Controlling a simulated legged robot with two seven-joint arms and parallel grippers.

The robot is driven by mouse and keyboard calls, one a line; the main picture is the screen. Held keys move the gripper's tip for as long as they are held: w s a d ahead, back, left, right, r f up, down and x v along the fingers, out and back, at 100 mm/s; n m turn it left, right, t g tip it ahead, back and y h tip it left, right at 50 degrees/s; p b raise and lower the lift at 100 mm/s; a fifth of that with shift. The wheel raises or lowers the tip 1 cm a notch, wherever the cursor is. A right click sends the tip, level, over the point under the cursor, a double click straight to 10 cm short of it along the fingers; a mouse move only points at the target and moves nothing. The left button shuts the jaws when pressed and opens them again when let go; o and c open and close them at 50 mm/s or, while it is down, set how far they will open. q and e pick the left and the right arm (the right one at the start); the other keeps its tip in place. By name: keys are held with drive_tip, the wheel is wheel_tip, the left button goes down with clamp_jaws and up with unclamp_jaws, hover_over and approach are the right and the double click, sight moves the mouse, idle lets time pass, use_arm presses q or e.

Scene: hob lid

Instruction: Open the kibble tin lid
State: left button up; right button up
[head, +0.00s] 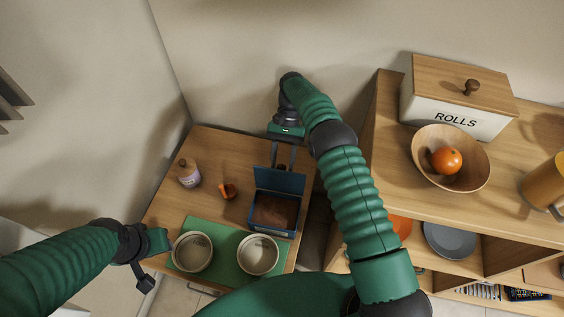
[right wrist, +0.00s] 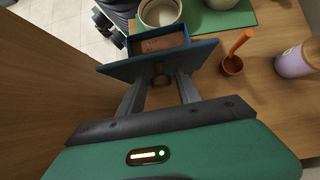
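The blue kibble tin (head: 263,222) stands on the low wooden cabinet, with brown kibble visible inside. Its blue lid (head: 279,181) is raised steeply at the tin's back edge; it also shows in the right wrist view (right wrist: 120,70). A brown knob (right wrist: 160,79) is on the lid's outer face. My right gripper (right wrist: 162,80) is behind the lid, its fingers apart on either side of the knob with gaps visible. It also shows in the head view (head: 283,165). My left gripper (head: 156,241) is beside the left bowl; its fingers cannot be made out.
Two bowls (head: 192,252) (head: 258,254) stand on a green mat (head: 222,243) in front of the tin. An orange scoop (head: 228,191) and a pale bottle (head: 189,173) are left of it. A taller wooden shelf (head: 390,185) stands close on the right.

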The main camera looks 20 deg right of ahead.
drive_tip(key=shift+o, duration=0.3)
drive_tip(key=shift+r, duration=0.15)
wheel_tip(320, 180, up, 4)
drive_tip(key=shift+s+f+p, duration=0.1)
drive_tip(key=shift+f+p, duration=0.1)
drive_tip(key=shift+p, duration=0.5)
drive_tip(key=s+a+r+p, duration=0.1)
drive_tip(key=s+a+p, duration=0.2)
drive_tip(key=s, duration=1.2)
drive_tip(key=shift+a, duration=1.05)
drive_tip(key=shift+w, duration=0.1)
drive_tip(key=w+d+r+t+h+p, duration=0.2)
drive_tip(key=w+r+t+h+p, duration=0.3)
drive_tip(key=w+r+p, duration=0.65)
drive_tip(key=shift+t+y, duration=0.6)
drive_tip(key=shift+t, duration=0.1)
drive_tip(key=f, duration=1)
drive_tip(key=s+f, duration=0.1)
drive_tip(key=f, duration=0.4)
drive_tip(key=shift+d+f, duration=0.1)
drive_tip(key=shift+f, duration=0.1)
